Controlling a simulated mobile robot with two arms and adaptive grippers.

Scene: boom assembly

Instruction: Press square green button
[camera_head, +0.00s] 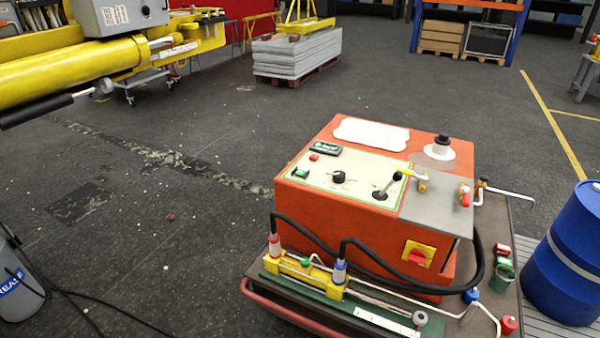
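The square green button (300,173) sits near the left edge of the cream control panel (340,182), on top of an orange machine box (300,208). A small red button (314,157) lies just behind it, and a black knob (338,177) is to its right. A black-handled lever (388,186) stands further right on the panel. Whether the green button is pressed in is too small to tell. Neither of my grippers shows in the head view.
A yellow boom (70,72) hangs at the upper left. A blue drum (566,262) stands at the right. Black hoses (310,228) and a yellow cylinder (303,275) run along the cart's front. A grey bucket (16,285) and cables lie at lower left. Floor left of the machine is mostly clear.

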